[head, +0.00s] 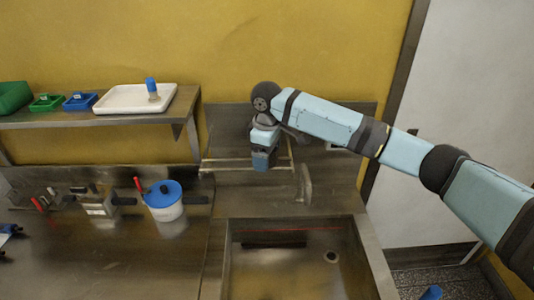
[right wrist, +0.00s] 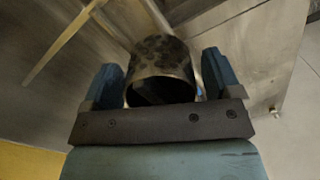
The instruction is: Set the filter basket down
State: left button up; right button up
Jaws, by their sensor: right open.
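My right gripper (head: 264,160) points down over the back ledge behind the sink, at the end of the arm from the right. In the right wrist view its two blue fingers (right wrist: 160,68) stand open on either side of a dark, mottled metal cylinder, which looks like the filter basket (right wrist: 162,52). A narrow gap shows between each finger and the cylinder. The cylinder's near end is open and dark inside. In the head view it is hidden by the gripper, so I cannot tell exactly what it stands on. My left gripper is not in view.
A sink basin (head: 372,262) lies in front of the gripper, with a tap (head: 305,184) beside it. A thin rail frame (head: 222,169) surrounds the gripper area. A blue-lidded pot (head: 163,208) stands left. A shelf (head: 120,120) holds a white tray (head: 118,107) and bins.

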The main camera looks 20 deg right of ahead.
notch_tip(320, 180, up, 12)
jog(key=b, duration=0.3)
jog(key=shift+f, duration=0.2)
jog(key=shift+r, duration=0.35)
